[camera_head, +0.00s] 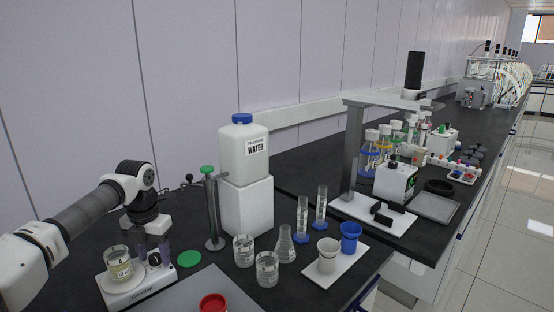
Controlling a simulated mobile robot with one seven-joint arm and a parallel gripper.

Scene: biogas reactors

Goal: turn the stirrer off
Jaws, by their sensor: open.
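The stirrer (141,293) is a low white device with a label on its front edge, at the lower left on the dark bench. A glass beaker (119,266) with pale yellowish contents stands on its plate. My gripper (153,252) is open and points down over the right rear part of the stirrer. Its two dark fingers stand either side of a small dark round part (154,259), which looks like a knob. I cannot tell whether the fingers touch it. The knob's setting is too small to read.
Right of the stirrer are a green disc (189,259), a metal stand (212,210), a water container (243,152) on a white block, and several glass vessels. A grey sheet (205,288) with a red cup (213,303) lies in front. More equipment stands farther right.

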